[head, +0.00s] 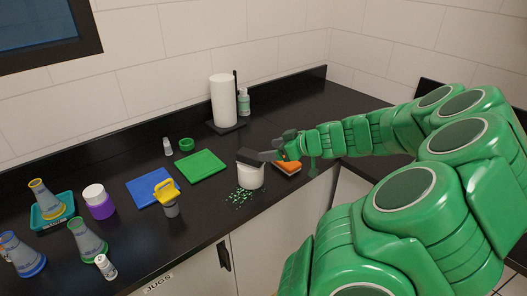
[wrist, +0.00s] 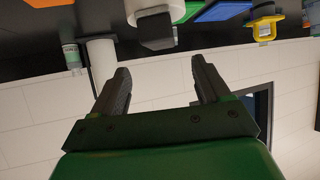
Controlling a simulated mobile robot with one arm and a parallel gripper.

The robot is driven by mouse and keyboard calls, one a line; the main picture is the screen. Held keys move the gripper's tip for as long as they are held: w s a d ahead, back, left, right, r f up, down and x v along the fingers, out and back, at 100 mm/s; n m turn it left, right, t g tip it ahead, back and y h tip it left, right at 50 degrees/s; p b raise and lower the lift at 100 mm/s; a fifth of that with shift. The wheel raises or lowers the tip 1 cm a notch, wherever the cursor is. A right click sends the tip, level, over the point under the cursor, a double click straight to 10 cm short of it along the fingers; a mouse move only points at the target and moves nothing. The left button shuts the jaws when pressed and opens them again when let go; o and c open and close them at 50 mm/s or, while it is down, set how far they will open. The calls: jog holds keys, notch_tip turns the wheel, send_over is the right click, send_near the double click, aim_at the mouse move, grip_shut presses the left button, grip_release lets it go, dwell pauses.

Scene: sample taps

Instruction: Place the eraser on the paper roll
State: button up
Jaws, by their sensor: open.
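A dark grey block (head: 247,157), which looks like the eraser, lies on top of a short white cylinder (head: 250,178) near the counter's front edge. In the wrist view the block (wrist: 155,29) shows upside down against the white cylinder (wrist: 163,8). A tall white paper roll (head: 223,101) stands on a dark holder at the back; it also shows in the wrist view (wrist: 101,54). I cannot tell which white cylinder is the task's paper roll. My gripper (head: 266,156) is just right of the block. In the wrist view my gripper (wrist: 161,66) is open, with nothing between its fingers.
An orange item (head: 288,167) lies under my wrist. Green bits (head: 239,196) are scattered by the short cylinder. Green (head: 200,165) and blue (head: 148,192) boards, a yellow-topped cup (head: 167,193) and a purple jar (head: 98,202) stand left. A bottle (head: 243,102) stands beside the tall roll.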

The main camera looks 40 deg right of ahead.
jog(key=shift+v, duration=2.45)
